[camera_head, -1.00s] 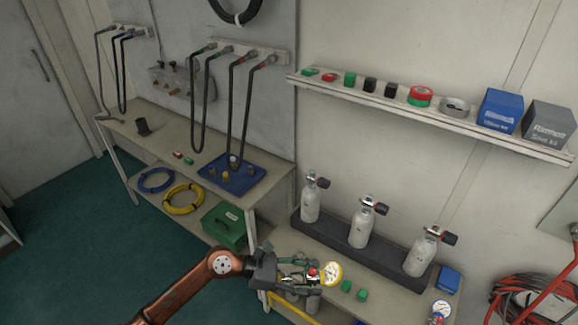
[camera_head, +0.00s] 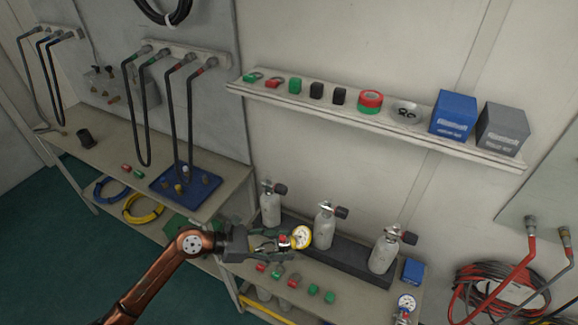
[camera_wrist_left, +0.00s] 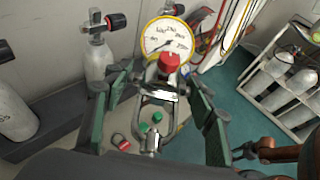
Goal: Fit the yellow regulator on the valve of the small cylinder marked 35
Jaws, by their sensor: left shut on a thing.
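The yellow regulator, with its yellow-rimmed gauge (camera_head: 301,237), is held in my left gripper (camera_head: 282,243). In the left wrist view the gauge (camera_wrist_left: 166,38), a red knob and a metal yoke show between the green fingers (camera_wrist_left: 150,112). Three small grey cylinders with black-knobbed valves stand in a dark rack: left (camera_head: 270,208), middle (camera_head: 324,232) and right (camera_head: 383,254). The regulator is in front of the rack near the middle cylinder, apart from its valve. A partial marking shows on the leftmost cylinder (camera_wrist_left: 12,112) in the wrist view; I cannot read it surely. My right gripper (camera_wrist_left: 245,150) shows small and dark there.
Red and green caps (camera_head: 294,281) lie on the bench front. A blue box (camera_head: 413,270) and a blue-rimmed gauge (camera_head: 406,302) are at its right. A shelf (camera_head: 390,121) with boxes and rings hangs above. A blue tray (camera_head: 205,187) is left, under hanging hoses.

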